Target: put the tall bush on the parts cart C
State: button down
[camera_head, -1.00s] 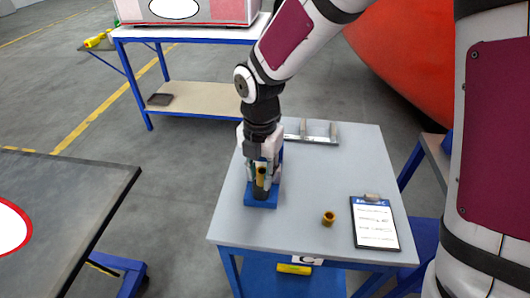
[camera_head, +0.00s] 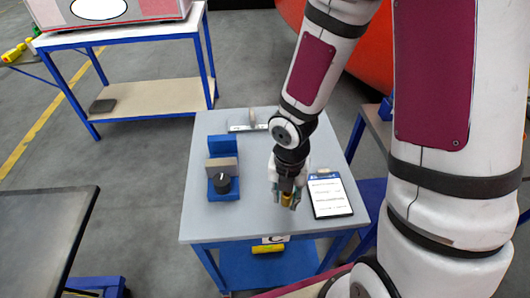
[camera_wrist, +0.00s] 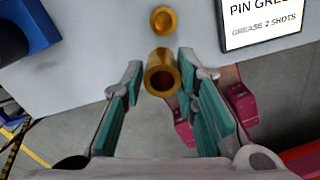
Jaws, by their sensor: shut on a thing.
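The tall bush (camera_wrist: 161,75) is a brass tube with an open bore, held between the teal pads of my gripper (camera_wrist: 160,92) in the wrist view. In the head view my gripper (camera_head: 288,199) points down over the right front part of the grey top of parts cart C (camera_head: 225,225). The brass tall bush (camera_head: 286,199) shows between its fingers. A short brass ring (camera_wrist: 163,19) lies on the cart top just beyond the bush in the wrist view. I cannot tell whether the bush touches the top.
A blue fixture (camera_head: 221,143) with a black cylinder (camera_head: 222,184) stands on the cart's left. A clipboard (camera_head: 331,196) lies close to the right of my gripper. A metal bracket (camera_head: 252,126) is at the back. The front left of the top is clear.

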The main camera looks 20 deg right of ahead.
jog(key=shift+s+d+f, duration=0.1)
jog(key=shift+s+d, duration=0.15)
jog(key=shift+d, duration=0.15)
jog(key=shift+w+f+b, duration=0.1)
jog(key=shift+w+b, duration=0.2)
jog(key=shift+b, duration=0.15)
jog(key=w+b, duration=0.2)
jog(key=b, duration=0.1)
jog(key=shift+w+f, duration=0.15)
jog(key=shift+f, duration=0.1)
jog(key=w+b, duration=0.1)
jog(key=w, duration=0.3)
jog(key=w+b, duration=0.1)
jog(key=w, duration=0.3)
jog(key=w+f+b, duration=0.1)
jog(key=w, duration=0.4)
jog(key=shift+a, duration=0.25)
jog(key=shift+f, duration=1.65)
jog(key=shift+f, duration=0.15)
jog(key=c, duration=1.2)
grip_release()
jog(key=shift+c, duration=0.2)
